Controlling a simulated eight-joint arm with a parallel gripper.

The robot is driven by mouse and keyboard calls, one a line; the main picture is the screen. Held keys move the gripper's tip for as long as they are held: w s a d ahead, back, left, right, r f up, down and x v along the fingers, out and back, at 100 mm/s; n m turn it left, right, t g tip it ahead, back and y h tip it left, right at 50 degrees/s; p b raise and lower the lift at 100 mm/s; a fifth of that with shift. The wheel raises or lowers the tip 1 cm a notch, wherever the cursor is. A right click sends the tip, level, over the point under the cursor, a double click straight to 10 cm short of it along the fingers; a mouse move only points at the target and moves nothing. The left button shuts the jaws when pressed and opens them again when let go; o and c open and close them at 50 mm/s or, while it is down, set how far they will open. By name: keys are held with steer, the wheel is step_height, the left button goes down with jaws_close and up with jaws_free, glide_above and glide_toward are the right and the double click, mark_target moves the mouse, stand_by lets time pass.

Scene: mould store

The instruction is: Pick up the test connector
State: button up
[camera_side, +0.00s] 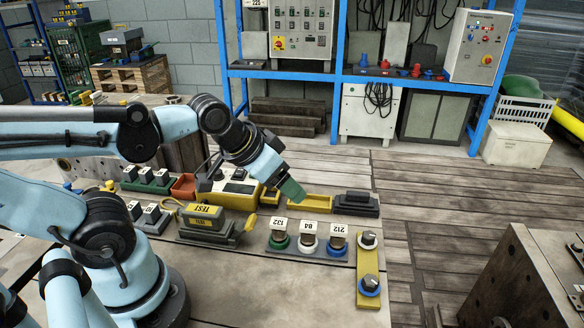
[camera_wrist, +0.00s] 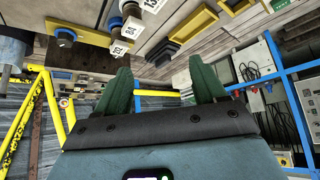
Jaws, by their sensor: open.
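The test connector (camera_side: 203,212) is a dark grey block with a yellow label reading TEST. It sits on a grey base with a second yellow label, left of centre on the bench in the side view. I cannot make it out in the wrist view. My gripper (camera_side: 291,190) has green fingers and is up and to the right of the connector, apart from it, tilted down to the right. In the wrist view the two green fingers of my gripper (camera_wrist: 163,85) stand wide apart with nothing between them.
Right of the connector are numbered knobs (camera_side: 307,238) and a yellow plate (camera_side: 370,292) with two more knobs. Behind are a meter box (camera_side: 232,190), a yellow tray (camera_side: 312,203) and a black block (camera_side: 357,204). A steel block (camera_side: 520,285) stands at right. Floor between is clear.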

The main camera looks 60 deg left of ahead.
steer(key=s+a+n+g+y, duration=0.1)
steer(key=s+a+n+g, duration=0.35)
steer(key=a+n, duration=0.6)
step_height(320, 180, up, 2)
steer(key=n+g+h, duration=0.1)
steer(key=n+g, duration=0.2)
steer(key=n, duration=1.4)
glide_above(200, 209)
steer(key=shift+m, duration=0.25)
steer(key=shift+f, duration=6)
steer(key=c, duration=1.2)
steer(key=shift+r, duration=0.2)
steer(key=shift+c, duration=0.2)
